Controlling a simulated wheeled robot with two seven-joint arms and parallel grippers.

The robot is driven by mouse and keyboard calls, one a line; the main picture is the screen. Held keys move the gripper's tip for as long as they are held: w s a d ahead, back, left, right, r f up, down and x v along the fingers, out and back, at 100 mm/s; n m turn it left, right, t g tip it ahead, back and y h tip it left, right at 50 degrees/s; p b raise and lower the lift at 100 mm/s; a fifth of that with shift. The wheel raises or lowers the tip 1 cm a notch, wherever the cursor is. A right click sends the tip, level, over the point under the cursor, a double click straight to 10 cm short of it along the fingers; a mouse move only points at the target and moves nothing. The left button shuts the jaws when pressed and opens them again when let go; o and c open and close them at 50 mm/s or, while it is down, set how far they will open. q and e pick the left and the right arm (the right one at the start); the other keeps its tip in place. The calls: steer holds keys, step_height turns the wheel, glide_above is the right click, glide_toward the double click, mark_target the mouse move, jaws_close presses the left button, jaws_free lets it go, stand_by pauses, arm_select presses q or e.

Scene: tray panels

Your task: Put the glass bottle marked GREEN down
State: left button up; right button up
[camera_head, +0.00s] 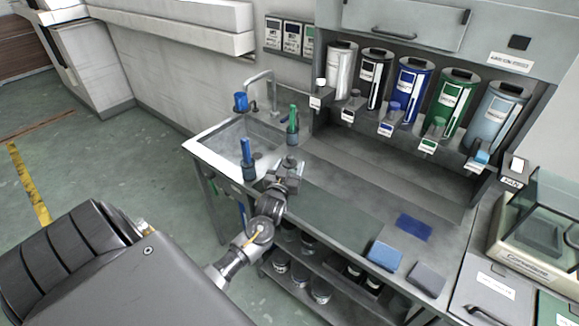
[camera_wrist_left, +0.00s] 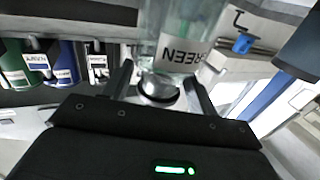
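The glass bottle (camera_wrist_left: 180,28) is clear, with a white label reading GREEN, upside down in the left wrist view. In the head view my left gripper (camera_head: 283,180) is over the counter, just right of the sink. The bottle is hard to make out there, so its height above the counter cannot be told. My right gripper is in neither view.
Coloured dispensers (camera_head: 411,92) line the back. A dark green mat (camera_head: 335,215) lies bare on the counter; blue (camera_head: 385,256) and grey (camera_head: 427,279) cloths lie at right.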

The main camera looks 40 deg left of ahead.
arm_select(q)
steer(key=shift+r, duration=0.2)
steer(key=b+v, duration=0.2)
steer(key=v, duration=1)
